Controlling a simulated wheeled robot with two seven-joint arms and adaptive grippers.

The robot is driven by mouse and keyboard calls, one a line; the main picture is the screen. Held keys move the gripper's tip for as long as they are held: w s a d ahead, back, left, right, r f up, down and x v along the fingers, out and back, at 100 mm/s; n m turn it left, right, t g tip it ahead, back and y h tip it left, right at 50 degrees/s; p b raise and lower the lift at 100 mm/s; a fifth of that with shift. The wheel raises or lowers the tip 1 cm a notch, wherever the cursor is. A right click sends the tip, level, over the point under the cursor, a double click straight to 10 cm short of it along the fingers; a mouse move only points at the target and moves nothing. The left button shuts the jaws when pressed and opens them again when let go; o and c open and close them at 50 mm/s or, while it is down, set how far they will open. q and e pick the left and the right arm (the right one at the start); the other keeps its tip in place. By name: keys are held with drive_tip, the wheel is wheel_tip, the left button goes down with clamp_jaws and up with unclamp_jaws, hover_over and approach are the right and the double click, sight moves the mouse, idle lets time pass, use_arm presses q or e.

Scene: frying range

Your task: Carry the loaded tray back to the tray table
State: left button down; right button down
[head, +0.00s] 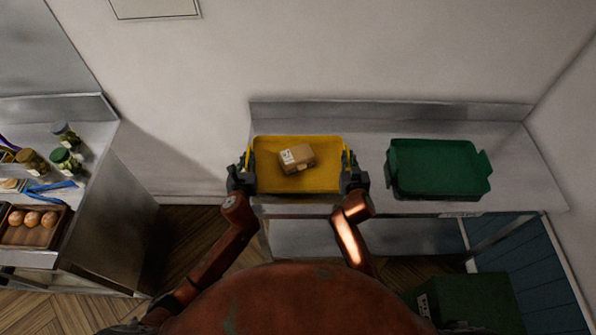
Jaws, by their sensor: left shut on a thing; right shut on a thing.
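The yellow tray (265,181) is in the middle of the head view, over or on the left part of the steel table (365,150). A small brown cardboard box (298,158) with a white label lies in it. My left gripper (244,172) is shut on the tray's left side. My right gripper (350,170) is shut on its right side. From above I cannot tell whether the tray touches the table top.
A green bin (438,172) stands on the table to the right of the tray. Another dark green box (470,303) is on the floor at lower right. A counter with jars (65,160) and a tray of round brown items (32,222) is at left. A wall runs behind.

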use_arm(q)
drive_tip(key=shift+f+b, duration=0.45)
drive_tip(key=shift+f, duration=0.25)
use_arm(e)
drive_tip(key=shift+f, duration=0.65)
use_arm(q)
drive_tip(key=c, duration=2.5)
unclamp_jaws()
drive_tip(key=shift+f, duration=0.25)
use_arm(e)
drive_tip(key=c, duration=2.5)
unclamp_jaws()
drive_tip(key=shift+f, duration=0.25)
use_arm(q)
drive_tip(key=shift+o, duration=1)
drive_tip(key=shift+r, duration=0.15)
use_arm(e)
drive_tip(key=shift+o, duration=0.9)
drive_tip(key=shift+r, duration=0.15)
use_arm(q)
drive_tip(key=o, duration=0.3)
use_arm(e)
drive_tip(key=o, duration=0.3)
use_arm(q)
drive_tip(key=v, duration=1.2)
drive_tip(key=shift+w, duration=0.1)
drive_tip(key=shift+r, duration=0.1)
use_arm(e)
drive_tip(key=v, duration=1.2)
drive_tip(key=shift+r, duration=0.1)
